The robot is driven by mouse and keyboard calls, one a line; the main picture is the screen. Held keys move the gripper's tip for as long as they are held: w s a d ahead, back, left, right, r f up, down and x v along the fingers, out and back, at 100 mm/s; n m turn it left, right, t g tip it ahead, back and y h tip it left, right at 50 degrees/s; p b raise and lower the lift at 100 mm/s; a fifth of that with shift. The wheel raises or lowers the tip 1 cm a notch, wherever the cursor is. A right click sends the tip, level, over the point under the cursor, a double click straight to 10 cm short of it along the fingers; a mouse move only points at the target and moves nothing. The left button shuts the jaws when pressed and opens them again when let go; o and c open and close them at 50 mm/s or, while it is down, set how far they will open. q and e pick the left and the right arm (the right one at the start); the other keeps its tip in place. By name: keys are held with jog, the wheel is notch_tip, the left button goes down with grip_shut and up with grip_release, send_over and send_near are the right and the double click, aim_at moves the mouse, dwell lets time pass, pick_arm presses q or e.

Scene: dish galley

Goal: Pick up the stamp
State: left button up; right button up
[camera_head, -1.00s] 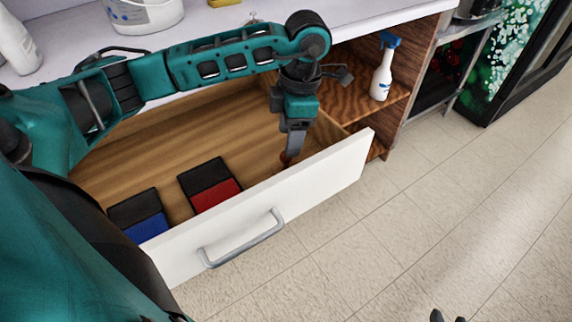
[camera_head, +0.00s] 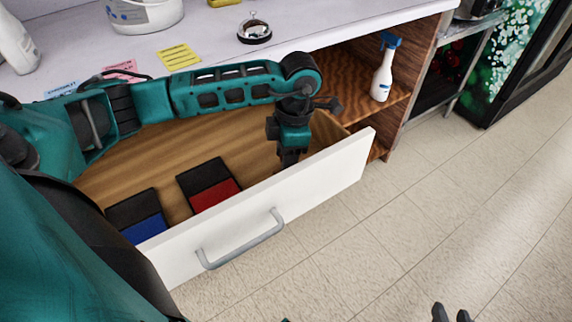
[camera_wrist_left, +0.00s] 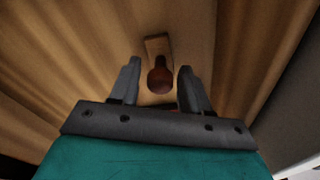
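The stamp (camera_wrist_left: 160,78), with a rounded dark reddish-brown handle, shows in the left wrist view on the wooden drawer floor. In the head view my left gripper hides it. My left gripper (camera_head: 287,160) points down into the open drawer (camera_head: 270,205), near its front right part. In the left wrist view its two fingers (camera_wrist_left: 159,70) are apart, one on each side of the stamp's handle, with gaps visible. My right gripper (camera_head: 451,313) shows only its dark fingertips at the bottom edge of the head view, apart and with nothing between them.
A red ink pad (camera_head: 214,194) and a blue ink pad (camera_head: 146,230) lie in the drawer to the left. The counter (camera_head: 215,42) above holds a bell (camera_head: 255,33) and paper notes. A spray bottle (camera_head: 382,75) stands on the right shelf. The floor is clear.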

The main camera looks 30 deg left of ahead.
pick_arm(q)
grip_shut()
pick_arm(e)
jog(key=shift+s+f, duration=0.2)
jog(key=shift+f, duration=0.05)
pick_arm(q)
jog(key=shift+r, duration=0.1)
